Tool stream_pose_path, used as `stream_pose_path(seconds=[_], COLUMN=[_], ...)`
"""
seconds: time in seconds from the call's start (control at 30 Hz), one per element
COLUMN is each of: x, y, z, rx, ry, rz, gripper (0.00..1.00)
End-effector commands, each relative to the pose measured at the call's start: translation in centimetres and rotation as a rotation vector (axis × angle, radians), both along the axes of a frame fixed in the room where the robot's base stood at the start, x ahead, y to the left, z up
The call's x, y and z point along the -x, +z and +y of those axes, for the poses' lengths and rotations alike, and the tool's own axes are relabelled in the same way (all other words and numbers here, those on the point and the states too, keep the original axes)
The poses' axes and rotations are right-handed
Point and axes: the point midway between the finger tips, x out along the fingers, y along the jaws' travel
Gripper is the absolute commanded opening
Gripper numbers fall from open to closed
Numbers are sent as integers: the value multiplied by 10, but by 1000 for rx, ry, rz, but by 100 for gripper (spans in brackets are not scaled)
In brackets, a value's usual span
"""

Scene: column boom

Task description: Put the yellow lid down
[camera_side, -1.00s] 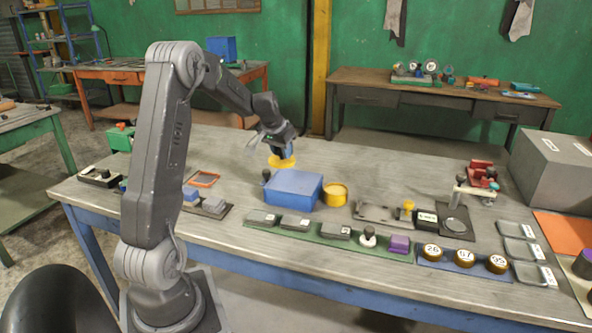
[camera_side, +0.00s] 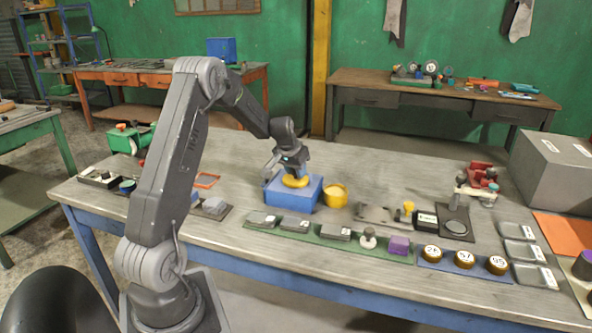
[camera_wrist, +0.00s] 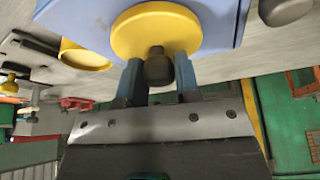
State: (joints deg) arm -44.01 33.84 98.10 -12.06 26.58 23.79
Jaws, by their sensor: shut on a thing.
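The yellow lid (camera_side: 295,181) is a round disc with a dark knob, at the top of the blue box (camera_side: 290,195). My gripper (camera_side: 295,171) is above the lid with its fingers pointing down. In the wrist view my gripper (camera_wrist: 158,75) is shut on the dark knob of the yellow lid (camera_wrist: 150,28). The blue box (camera_wrist: 215,15) shows behind the lid there. I cannot tell whether the lid touches the box top or hovers just over it.
A yellow round container (camera_side: 335,195) stands just right of the blue box. A green strip (camera_side: 325,239) with several grey blocks, a knobbed piece and a purple block (camera_side: 398,245) lies in front. The table behind the box is clear.

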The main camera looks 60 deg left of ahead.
Motion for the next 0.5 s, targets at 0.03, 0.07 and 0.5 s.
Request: stream_pose_path(seconds=[0.03, 0.07, 0.5], x=[0, 0, 0], y=[-2, -3, -2], z=[0, 0, 0], rx=[2, 2, 0], ry=[0, 1, 0], rz=[1, 1, 1], gripper=[7, 31, 56])
